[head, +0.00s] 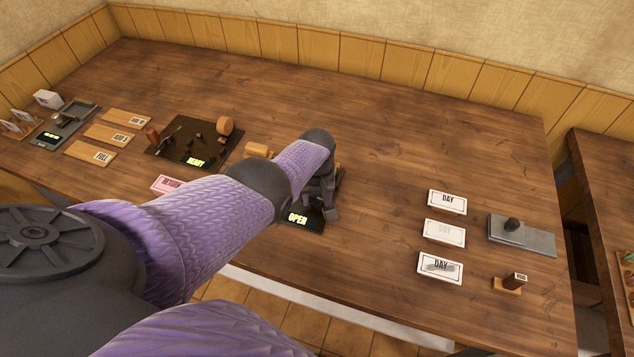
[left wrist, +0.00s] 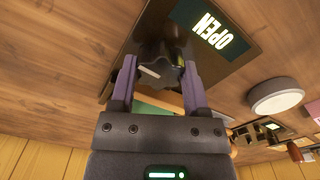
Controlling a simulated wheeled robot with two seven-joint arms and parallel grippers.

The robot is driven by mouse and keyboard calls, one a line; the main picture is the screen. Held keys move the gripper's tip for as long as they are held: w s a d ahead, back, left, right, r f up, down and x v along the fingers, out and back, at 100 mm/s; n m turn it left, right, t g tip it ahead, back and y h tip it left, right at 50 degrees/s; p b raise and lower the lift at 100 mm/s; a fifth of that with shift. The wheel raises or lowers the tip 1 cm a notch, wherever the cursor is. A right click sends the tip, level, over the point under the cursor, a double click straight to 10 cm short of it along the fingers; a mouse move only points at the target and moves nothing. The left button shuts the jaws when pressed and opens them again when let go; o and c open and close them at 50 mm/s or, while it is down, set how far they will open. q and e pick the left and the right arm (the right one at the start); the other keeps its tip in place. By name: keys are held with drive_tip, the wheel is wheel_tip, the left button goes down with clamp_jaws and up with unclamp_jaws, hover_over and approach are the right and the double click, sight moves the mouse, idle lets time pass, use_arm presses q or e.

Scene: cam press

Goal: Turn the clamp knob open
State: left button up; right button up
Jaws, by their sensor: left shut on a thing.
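The dark clamp knob (left wrist: 165,77) with a pale pointer mark sits between the two purple fingers of my left gripper (left wrist: 159,68) in the left wrist view. The fingers are shut on its sides. The knob belongs to a dark plate (left wrist: 240,27) whose lit display reads OPEN. In the head view my left gripper (head: 330,210) reaches down over the same device. Its OPEN display (head: 298,218) shows beside the gripper, while my arm and gripper hide the knob. My right gripper is in neither view.
A black board (head: 175,150) with a READY display lies left of my arm. Three wooden plates (head: 107,134) lie farther left. Several white cards (head: 445,233), a grey plate (head: 535,240) with a black knob and a small stamp (head: 513,281) lie right. The table's back middle is clear.

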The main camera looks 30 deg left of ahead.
sight(317, 198)
use_arm(q)
drive_tip(key=o, duration=1.3)
wheel_tip(317, 198, up, 9)
drive_tip(key=p, duration=0.8)
drive_tip(key=shift+r, duration=0.45)
